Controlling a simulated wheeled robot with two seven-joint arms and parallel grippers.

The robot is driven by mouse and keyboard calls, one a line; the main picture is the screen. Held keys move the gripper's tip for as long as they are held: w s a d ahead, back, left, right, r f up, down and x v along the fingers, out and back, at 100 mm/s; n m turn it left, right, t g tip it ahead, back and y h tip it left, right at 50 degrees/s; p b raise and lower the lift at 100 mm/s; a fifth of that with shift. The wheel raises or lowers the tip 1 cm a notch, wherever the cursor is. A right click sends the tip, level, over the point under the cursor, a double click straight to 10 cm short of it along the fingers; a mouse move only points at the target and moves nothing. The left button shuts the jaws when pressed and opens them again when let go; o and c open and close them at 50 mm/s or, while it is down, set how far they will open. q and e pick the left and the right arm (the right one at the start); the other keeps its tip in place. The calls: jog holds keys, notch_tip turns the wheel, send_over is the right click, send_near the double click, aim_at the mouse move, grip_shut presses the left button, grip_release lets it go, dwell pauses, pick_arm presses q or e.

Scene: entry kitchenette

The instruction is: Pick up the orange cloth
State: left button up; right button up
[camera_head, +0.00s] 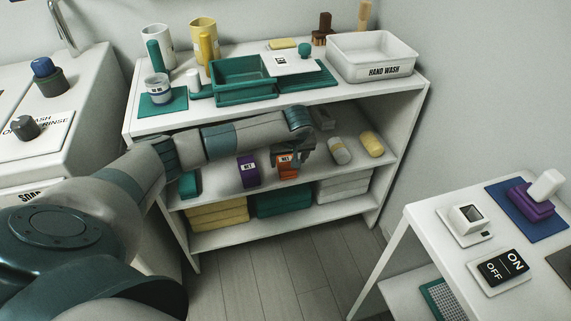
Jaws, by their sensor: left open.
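The orange cloth (288,173) stands on the middle shelf of the white shelf unit, with a small white label on its front. My left arm reaches in from the left, in front of the shelf. My left gripper (292,155) is open, right at the upper part of the orange cloth, and partly hides it. I cannot tell whether its fingers touch the cloth. My right gripper is not in view.
A purple labelled item (248,172) stands just left of the cloth. A cream roll (340,151) and a yellow roll (372,144) lie to its right. The top board (300,105) is close above my forearm. Folded stacks (217,214) fill the lower shelf.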

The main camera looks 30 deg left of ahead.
aim_at(287, 165)
pick_arm(q)
jog(key=x, duration=0.5)
dwell(0.4)
jog(key=c, duration=1.2)
